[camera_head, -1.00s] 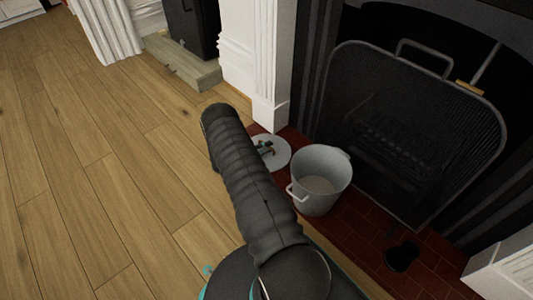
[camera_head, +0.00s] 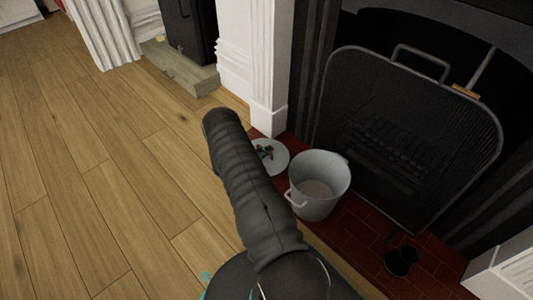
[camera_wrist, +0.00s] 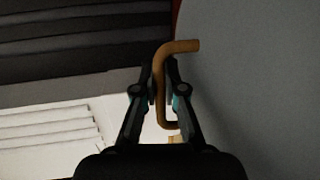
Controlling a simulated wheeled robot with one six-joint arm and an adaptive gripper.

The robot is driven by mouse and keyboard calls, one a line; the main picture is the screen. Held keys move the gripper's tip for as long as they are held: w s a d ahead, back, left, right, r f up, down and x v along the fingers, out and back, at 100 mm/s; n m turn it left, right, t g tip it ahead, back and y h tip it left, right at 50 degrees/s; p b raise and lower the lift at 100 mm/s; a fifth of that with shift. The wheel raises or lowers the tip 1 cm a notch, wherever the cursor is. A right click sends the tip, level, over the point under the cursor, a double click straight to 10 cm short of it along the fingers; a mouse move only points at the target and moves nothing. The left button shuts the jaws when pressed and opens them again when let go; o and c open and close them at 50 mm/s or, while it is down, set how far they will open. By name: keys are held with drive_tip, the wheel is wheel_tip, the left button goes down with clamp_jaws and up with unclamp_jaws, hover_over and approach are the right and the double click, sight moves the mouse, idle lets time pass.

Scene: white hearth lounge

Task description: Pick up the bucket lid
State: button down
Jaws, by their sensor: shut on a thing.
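The bucket lid (camera_head: 279,163) is a pale round disc beside the bucket, partly hidden by my arm in the head view. My gripper (camera_head: 265,152) shows small at the lid's middle. In the wrist view my gripper (camera_wrist: 166,88) is shut on the lid's brown bent handle (camera_wrist: 180,47). A large grey curved surface fills the right of that view, seemingly the lid's face. The pale metal bucket (camera_head: 334,175) stands upright and open to the right of the lid, with a side handle. Whether the lid touches the floor cannot be told.
A dark mesh fire screen (camera_head: 400,130) stands behind the bucket in the fireplace. Red hearth tiles (camera_head: 350,235) lie under the bucket. A white pillar (camera_head: 267,70) rises just behind the lid. The wooden floor (camera_head: 100,180) at left is clear.

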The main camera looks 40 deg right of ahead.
wheel_tip(320, 180, up, 17)
drive_tip(key=p, duration=0.2)
drive_tip(key=shift+r, duration=0.2)
